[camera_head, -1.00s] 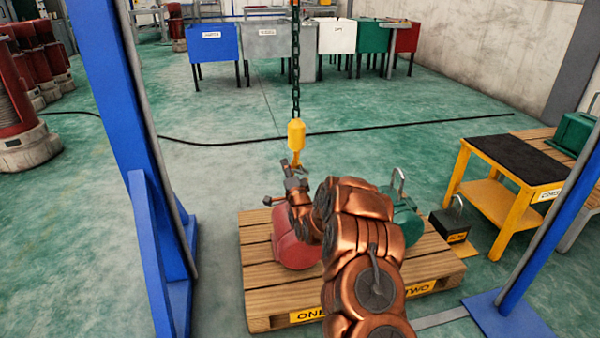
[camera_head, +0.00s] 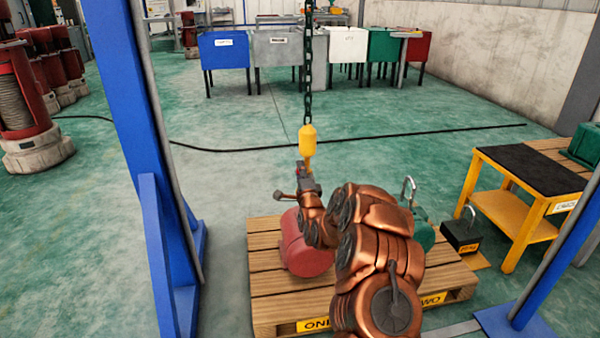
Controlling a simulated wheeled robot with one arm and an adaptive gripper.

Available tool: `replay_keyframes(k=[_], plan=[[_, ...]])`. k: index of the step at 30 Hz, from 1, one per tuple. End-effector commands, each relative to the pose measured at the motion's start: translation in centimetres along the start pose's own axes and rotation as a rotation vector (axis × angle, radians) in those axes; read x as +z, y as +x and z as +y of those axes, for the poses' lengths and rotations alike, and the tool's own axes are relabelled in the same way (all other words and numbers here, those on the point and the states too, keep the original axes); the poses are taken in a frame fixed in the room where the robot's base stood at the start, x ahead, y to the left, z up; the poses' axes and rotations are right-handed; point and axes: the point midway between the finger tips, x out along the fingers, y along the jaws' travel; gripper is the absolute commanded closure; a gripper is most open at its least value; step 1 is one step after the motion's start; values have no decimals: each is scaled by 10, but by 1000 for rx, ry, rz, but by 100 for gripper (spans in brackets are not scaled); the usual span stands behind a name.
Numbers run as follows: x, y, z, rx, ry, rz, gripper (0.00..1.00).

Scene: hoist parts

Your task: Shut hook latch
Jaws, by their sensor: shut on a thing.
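The hook (camera_head: 308,162) hangs on a chain (camera_head: 308,70) under a yellow block (camera_head: 307,140), above the back of a wooden pallet. It is small and partly hidden by my gripper, and I cannot make out whether its latch stands open or shut. A small red bit shows at the hook's left side. My gripper (camera_head: 303,176) is at the hook, just below the yellow block, and is shut on the hook's lower part. The fingertips are too small to see clearly, so which part lies between them is unclear.
A red drum-like load (camera_head: 303,250) and a green load (camera_head: 424,234) with a shackle sit on the pallet (camera_head: 275,285), partly behind my arm. A black weight (camera_head: 461,235) and a yellow table (camera_head: 520,195) stand right. Blue posts (camera_head: 150,130) flank the pallet. Coloured bins stand behind.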

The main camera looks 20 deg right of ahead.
Motion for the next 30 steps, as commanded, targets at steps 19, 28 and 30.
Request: replay_keyframes(k=[19,28,30], plan=[[-1,0,-1,-1,-1,1,42],[-1,-15,1,1,0,1,42],[-1,-21,0,1,0,1,42]])
